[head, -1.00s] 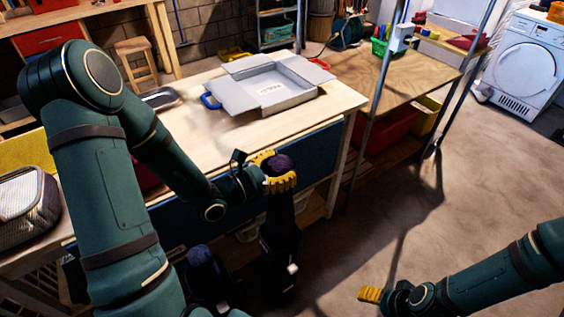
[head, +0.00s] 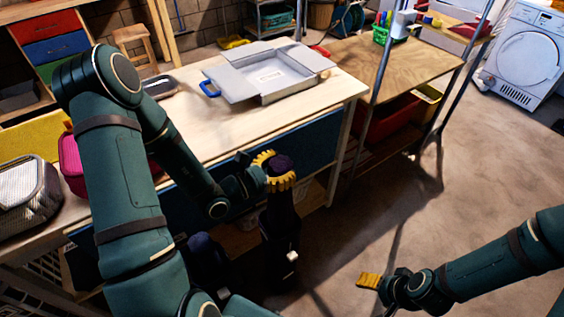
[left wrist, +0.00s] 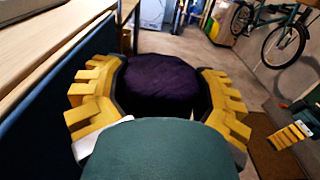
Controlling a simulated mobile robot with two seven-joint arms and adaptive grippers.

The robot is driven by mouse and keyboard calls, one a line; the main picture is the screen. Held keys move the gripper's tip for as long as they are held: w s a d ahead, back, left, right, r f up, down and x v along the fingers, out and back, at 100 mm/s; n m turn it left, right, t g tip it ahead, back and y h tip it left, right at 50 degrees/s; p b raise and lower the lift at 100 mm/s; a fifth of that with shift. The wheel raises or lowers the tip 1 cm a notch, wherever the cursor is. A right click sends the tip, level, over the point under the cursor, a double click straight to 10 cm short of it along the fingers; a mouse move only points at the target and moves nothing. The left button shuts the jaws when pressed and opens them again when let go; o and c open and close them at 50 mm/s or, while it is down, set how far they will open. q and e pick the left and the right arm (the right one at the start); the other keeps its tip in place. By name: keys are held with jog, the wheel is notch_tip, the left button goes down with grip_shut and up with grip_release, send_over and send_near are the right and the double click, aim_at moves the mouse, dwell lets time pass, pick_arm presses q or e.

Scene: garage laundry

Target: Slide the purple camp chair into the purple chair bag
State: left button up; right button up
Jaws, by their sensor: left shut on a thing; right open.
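My left gripper (head: 279,173) is shut around the upper end of the purple camp chair (head: 281,163), which stands upright in front of the workbench. Its round dark purple top also fills the middle of the left wrist view (left wrist: 160,84), between the yellow fingers. Below the fingers a dark upright body widens downward and carries a small white patch; I cannot tell whether this lower part is chair or bag. Another dark purple-blue thing (head: 206,250) is to its left, partly hidden by my left arm. My right gripper (head: 370,281) is open and empty, low over the floor at right.
The wooden workbench (head: 215,135) with a blue front panel stands close behind the chair. On it are an open grey box (head: 270,78), a pink container (head: 72,165) and a grey mesh case (head: 28,195). A metal post (head: 377,85) rises at right.

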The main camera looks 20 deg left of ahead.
pick_arm(q)
jog(key=shift+f, duration=6.8)
jog(key=o, duration=1.3)
jog(key=shift+o, duration=0.2)
jog(key=shift+f, duration=0.1)
notch_tip(320, 180, up, 30)
jog(key=shift+r, duration=0.2)
